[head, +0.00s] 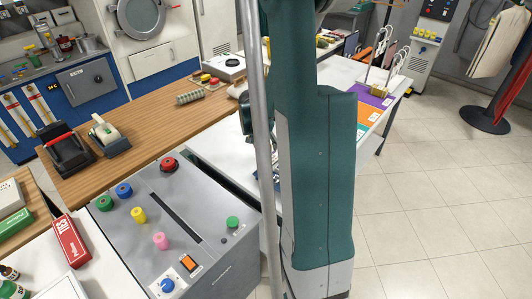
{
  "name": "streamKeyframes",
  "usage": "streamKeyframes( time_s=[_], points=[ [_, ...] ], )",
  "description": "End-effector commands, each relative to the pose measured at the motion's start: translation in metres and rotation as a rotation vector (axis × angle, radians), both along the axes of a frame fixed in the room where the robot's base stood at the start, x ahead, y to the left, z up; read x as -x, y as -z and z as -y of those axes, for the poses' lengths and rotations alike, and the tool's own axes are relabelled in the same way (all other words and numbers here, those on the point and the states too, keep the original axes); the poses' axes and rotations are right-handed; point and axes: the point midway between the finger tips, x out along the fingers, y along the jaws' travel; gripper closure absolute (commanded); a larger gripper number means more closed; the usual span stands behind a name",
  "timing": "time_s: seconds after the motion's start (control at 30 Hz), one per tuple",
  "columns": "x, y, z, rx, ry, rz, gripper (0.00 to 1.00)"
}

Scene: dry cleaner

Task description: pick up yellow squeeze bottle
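I cannot make out a yellow squeeze bottle for certain. A small yellow piece (138,215) stands on top of the grey machine in front, between blue and pink ones; it looks more like a knob than a bottle. A small yellow item (205,78) lies by a red one on the wooden counter, too small to tell. My teal and grey arm fills the middle of the view and hides part of the white table behind it. I can make out no gripper fingers; my gripper seems hidden behind the arm.
The grey machine (185,262) bears coloured knobs and a dark slot. A red box (70,241) lies left of it. A black card terminal (65,149) and a label printer (109,137) stand on the wooden counter (150,115).

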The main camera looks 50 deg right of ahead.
Motion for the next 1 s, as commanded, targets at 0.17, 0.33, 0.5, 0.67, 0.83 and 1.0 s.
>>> streamKeyframes(
  time_s=[0.17, 0.33, 0.5, 0.67, 0.83, 1.0],
  points=[
    [-0.001, 0.012, 0.005, 0.0, 0.001, 0.0, 0.52],
    [-0.001, 0.018, 0.007, 0.0, 0.0, 0.0, 0.52],
    [-0.002, 0.018, 0.007, 0.0, 0.0, 0.0, 0.52],
    [-0.002, 0.018, 0.007, 0.0, 0.0, 0.0, 0.52],
    [-0.002, 0.023, 0.009, 0.0, 0.0, 0.0, 0.52],
    [-0.004, 0.037, 0.013, 0.0, 0.001, 0.0, 0.52]
  ],
)
